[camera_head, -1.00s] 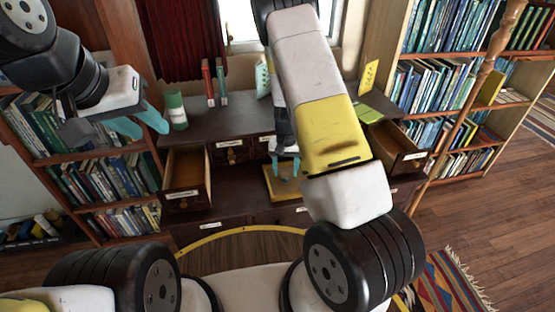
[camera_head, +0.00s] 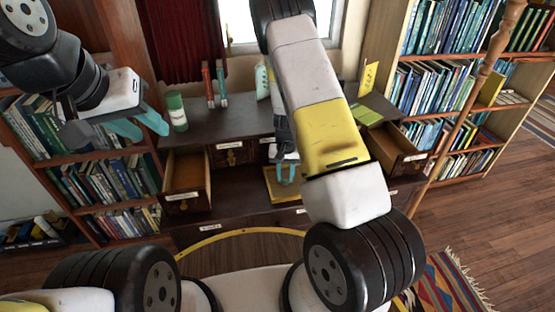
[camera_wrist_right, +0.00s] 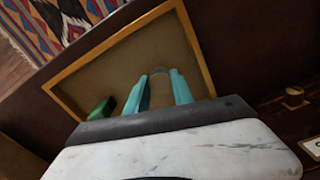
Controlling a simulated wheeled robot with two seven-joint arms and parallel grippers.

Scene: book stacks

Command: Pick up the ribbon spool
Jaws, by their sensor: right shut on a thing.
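My right gripper (camera_head: 286,182) is low over a shallow yellow-rimmed tray (camera_head: 270,198) on the desk. Its teal fingers, seen close in the right wrist view (camera_wrist_right: 162,88), are shut on a small tan, rounded thing (camera_wrist_right: 160,92). This appears to be the ribbon spool, mostly hidden by the fingers and wrist. A small green thing (camera_wrist_right: 102,108) lies in the tray beside the left finger in that view. My left gripper (camera_head: 150,128) is open and empty, raised at the left in front of a bookshelf.
The dark desk has an open, empty drawer (camera_head: 187,180) at left and another open drawer (camera_head: 398,150) at right. A green cylinder (camera_head: 176,111) and red upright items (camera_head: 207,85) stand on its upper top. My right arm hides the desk's middle.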

